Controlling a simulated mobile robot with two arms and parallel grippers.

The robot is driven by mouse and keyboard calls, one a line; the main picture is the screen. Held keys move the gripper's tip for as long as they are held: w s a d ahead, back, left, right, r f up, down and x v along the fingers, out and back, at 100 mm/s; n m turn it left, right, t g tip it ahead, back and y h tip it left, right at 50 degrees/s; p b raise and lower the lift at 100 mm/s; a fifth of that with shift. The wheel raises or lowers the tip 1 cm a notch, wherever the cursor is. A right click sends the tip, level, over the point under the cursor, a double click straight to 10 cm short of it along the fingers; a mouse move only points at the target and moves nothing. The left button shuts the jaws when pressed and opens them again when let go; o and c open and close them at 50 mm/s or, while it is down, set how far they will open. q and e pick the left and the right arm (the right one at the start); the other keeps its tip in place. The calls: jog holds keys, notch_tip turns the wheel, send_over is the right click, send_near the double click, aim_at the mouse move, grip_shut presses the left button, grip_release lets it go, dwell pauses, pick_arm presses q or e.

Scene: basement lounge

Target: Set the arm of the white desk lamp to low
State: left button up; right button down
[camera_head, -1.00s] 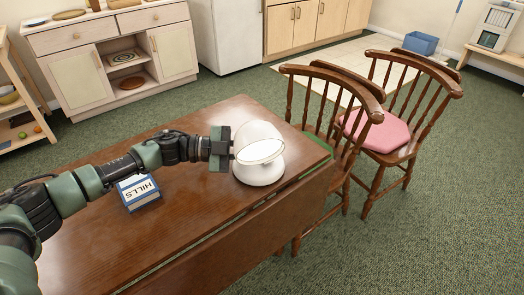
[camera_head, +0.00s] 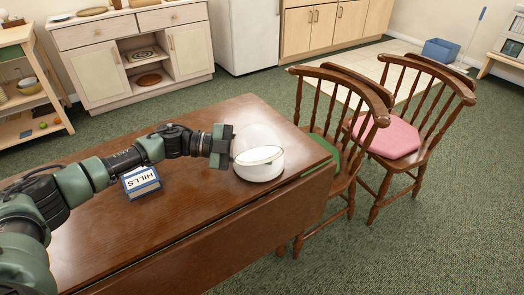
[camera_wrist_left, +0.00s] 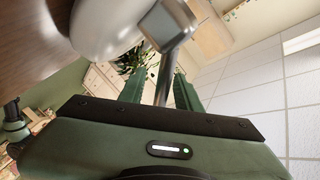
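The white desk lamp (camera_head: 258,168) stands near the right end of the wooden table. Its rounded shade (camera_head: 257,138) sits low, close over the round base, with its pale opening facing the camera. My left gripper (camera_head: 229,147) is at the left side of the lamp, at shade height. In the left wrist view, its two green fingers (camera_wrist_left: 160,90) are apart, with the silver lamp arm (camera_wrist_left: 163,82) between them. Narrow gaps show beside the arm; contact is unclear. In the head view the lamp arm is hidden. My right gripper is out of view.
A blue and white box (camera_head: 140,182) marked HILLS lies on the table (camera_head: 200,215) under my left arm. Two wooden chairs (camera_head: 345,110) stand at the table's right side, one with a pink cushion (camera_head: 388,136). The table's front part is clear.

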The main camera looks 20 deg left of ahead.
pick_arm(q)
jog(key=v, duration=0.7)
jog(key=shift+f, duration=0.1)
jog(key=shift+s+a, duration=0.15)
jog(key=shift+a, duration=0.3)
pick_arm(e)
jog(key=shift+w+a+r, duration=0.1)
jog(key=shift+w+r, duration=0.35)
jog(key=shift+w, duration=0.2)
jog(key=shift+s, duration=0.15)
